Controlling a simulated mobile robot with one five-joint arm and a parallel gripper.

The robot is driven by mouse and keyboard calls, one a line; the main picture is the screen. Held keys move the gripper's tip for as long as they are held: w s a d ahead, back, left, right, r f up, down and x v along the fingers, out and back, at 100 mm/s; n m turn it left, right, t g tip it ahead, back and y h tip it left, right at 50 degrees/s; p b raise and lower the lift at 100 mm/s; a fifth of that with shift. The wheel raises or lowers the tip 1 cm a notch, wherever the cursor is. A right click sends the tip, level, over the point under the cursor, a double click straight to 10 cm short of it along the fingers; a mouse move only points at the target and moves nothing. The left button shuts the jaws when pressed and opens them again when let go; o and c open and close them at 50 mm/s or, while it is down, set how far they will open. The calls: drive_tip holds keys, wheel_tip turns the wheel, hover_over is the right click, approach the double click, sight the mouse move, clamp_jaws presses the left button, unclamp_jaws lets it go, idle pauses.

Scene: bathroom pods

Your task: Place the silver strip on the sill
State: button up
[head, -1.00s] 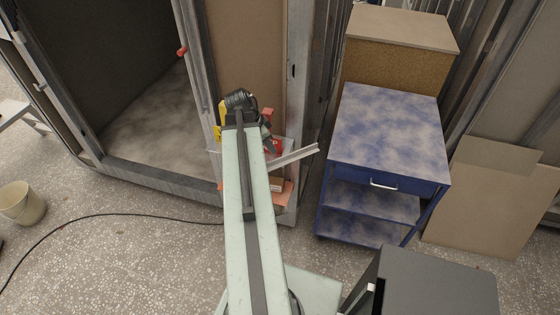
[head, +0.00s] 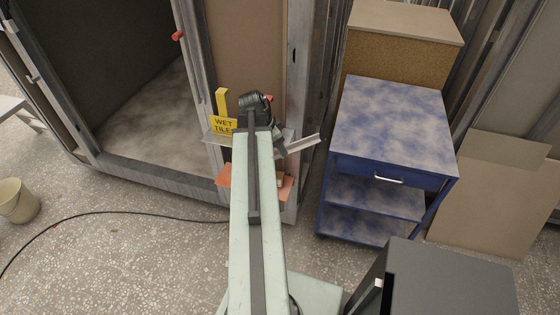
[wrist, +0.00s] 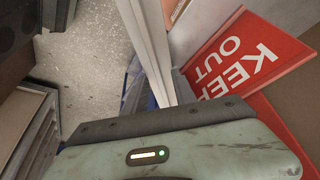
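The silver strip (head: 303,143) sticks out to the right of my gripper (head: 262,138) in the head view, sloping slightly upward at its right end. In the wrist view the pale strip (wrist: 147,45) runs from the top edge down to the dark jaw edge of my gripper (wrist: 168,112). My gripper appears shut on it, though the fingertips are hidden. My arm covers much of the area around the gripper. The doorway sill (head: 150,178) of the pod is a grey metal edge, left of my gripper.
A yellow "WET TILE" sign (head: 223,124) stands on a small grey ledge (head: 216,139) just left of my arm. A red "KEEP OUT" sign (wrist: 250,55) is close right of the strip. A blue cart (head: 390,130) stands to the right. A bucket (head: 17,201) and a cable (head: 130,215) are left.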

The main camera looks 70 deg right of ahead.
clamp_jaws()
idle(1.4)
